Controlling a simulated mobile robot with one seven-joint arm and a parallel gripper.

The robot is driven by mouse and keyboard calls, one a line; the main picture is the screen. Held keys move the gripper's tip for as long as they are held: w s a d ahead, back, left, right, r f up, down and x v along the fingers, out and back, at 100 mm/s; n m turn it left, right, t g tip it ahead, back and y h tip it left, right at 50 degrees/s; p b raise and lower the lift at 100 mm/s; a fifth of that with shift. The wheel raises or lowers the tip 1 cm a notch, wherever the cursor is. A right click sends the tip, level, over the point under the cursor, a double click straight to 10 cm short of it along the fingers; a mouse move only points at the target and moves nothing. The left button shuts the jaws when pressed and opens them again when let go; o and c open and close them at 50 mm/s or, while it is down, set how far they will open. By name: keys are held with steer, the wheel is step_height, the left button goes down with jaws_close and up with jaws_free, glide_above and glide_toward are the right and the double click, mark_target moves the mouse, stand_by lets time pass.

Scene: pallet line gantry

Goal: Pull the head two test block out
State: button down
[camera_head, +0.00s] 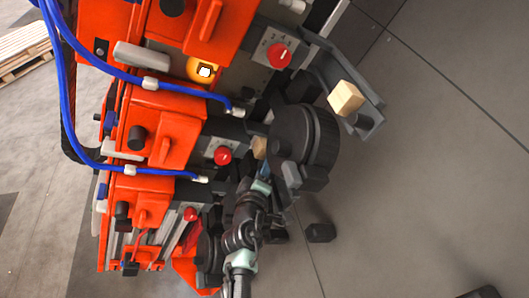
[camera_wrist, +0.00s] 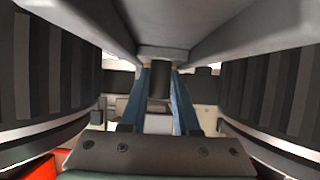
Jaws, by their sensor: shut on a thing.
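Several orange heads stand in a slanting row in the head view, each with a red knob. A pale wooden block (camera_head: 259,148) shows at the middle head, partly covered by a large black wheel (camera_head: 318,135). Another wooden block (camera_head: 347,97) sits in plain view at the upper head, on a grey bracket. My gripper (camera_wrist: 161,76) has its two blue fingers close together in the wrist view, with thin tan slivers at their tips. It is shut on a test block, mostly hidden by a dark part. In the head view my arm reaches up beside the black wheel.
Dark ribbed wheels (camera_wrist: 50,75) flank my gripper on both sides, and a grey bar (camera_wrist: 160,52) crosses just above it. Blue hoses (camera_head: 125,77) run across the heads. Open floor (camera_head: 430,190) lies to the right.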

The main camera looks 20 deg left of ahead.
steer(key=shift+s+d+p, duration=0.4)
steer(key=shift+s+d, duration=0.3)
steer(key=shift+s, duration=0.35)
steer(key=shift+s+d+p, duration=0.45)
steer(key=shift+s+d, duration=0.3)
steer(key=shift+s, duration=0.3)
steer(key=shift+s+d+p, duration=0.4)
steer(key=shift+s+d, duration=0.3)
steer(key=shift+s, duration=0.35)
steer(key=s+d, duration=0.1)
steer(key=s, duration=0.1)
steer(key=s+d+p, duration=0.1)
steer(key=s+d, duration=0.1)
steer(key=shift+s+d+f, duration=0.15)
steer(key=shift+s, duration=0.2)
steer(key=shift+s+d, duration=0.1)
steer(key=c, duration=0.7)
jaws_free()
